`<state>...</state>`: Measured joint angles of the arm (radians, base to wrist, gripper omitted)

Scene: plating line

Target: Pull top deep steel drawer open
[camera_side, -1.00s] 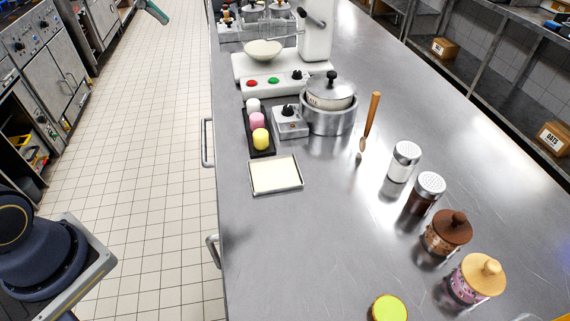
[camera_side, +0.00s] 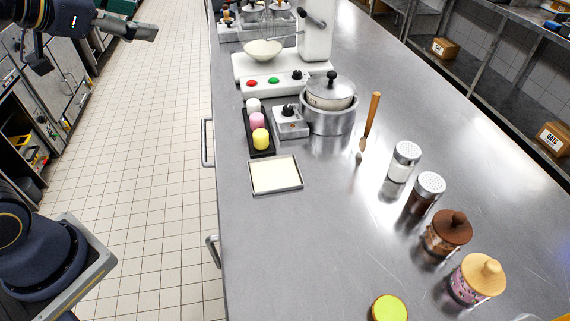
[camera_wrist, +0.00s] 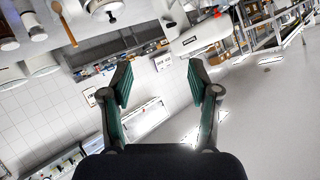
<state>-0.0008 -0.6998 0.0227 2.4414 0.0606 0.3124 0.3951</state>
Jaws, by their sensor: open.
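The steel counter's left face carries two bar handles in the side view: a farther handle (camera_side: 207,143) and a nearer handle (camera_side: 213,252). The face is seen almost edge-on, so I cannot tell which handle belongs to the top deep drawer. No drawer visibly sticks out. My gripper (camera_wrist: 160,83) is open and empty in the wrist view, with two teal-padded fingers spread apart. In the side view my arm reaches in at the top left, over the aisle, well apart from both handles. The wrist view shows no drawer handle that I can make out.
The tiled aisle (camera_side: 150,200) left of the counter is clear. On the counter (camera_side: 320,250) stand a white tray (camera_side: 275,174), a lidded pot (camera_side: 330,105), shakers (camera_side: 404,162) and jars (camera_side: 447,233). Steel cabinets (camera_side: 75,85) line the far left.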

